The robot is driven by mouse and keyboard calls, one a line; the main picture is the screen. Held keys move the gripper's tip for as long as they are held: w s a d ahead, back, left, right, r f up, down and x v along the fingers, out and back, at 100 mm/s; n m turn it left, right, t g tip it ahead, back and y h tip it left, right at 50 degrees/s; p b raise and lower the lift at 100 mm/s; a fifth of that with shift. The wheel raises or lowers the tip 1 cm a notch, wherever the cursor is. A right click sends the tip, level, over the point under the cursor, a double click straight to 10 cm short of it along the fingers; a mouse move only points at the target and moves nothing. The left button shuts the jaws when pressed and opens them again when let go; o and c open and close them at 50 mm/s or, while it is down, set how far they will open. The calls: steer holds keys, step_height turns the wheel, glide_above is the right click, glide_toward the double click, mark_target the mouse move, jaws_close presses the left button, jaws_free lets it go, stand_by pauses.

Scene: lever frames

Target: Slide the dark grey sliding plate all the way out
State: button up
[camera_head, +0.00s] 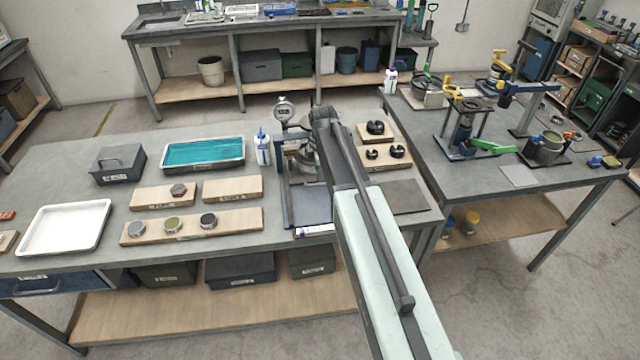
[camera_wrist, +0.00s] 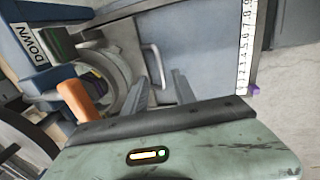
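The dark grey sliding plate (camera_wrist: 190,40) lies flat in the lever frame (camera_wrist: 60,78), with a pale bar handle (camera_wrist: 153,58) on it. In the head view the plate (camera_head: 308,207) shows just left of my arm. My gripper (camera_wrist: 159,76) points down at the plate. Its two dark fingers are apart, with the handle at their tips and partly between them. Whether they touch it, I cannot tell. In the head view my arm hides the gripper and part of the frame.
An orange lever handle (camera_wrist: 76,100) and a round metal part (camera_wrist: 108,78) are close left of the fingers. A white scale (camera_wrist: 246,45) with a purple marker (camera_wrist: 253,90) runs along the plate's right side. A bottle (camera_head: 262,148) and wooden boards (camera_head: 192,226) stand left of the frame.

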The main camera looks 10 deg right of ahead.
mark_target(319, 185)
steer(key=f+b, duration=0.1)
steer(key=f, duration=0.1)
steer(key=f+b, duration=0.1)
steer(key=w+f+b, duration=0.1)
steer(key=f+b, duration=0.1)
steer(key=shift+f, duration=0.3)
steer(key=shift+r, duration=0.15)
jaws_close()
stand_by(0.9)
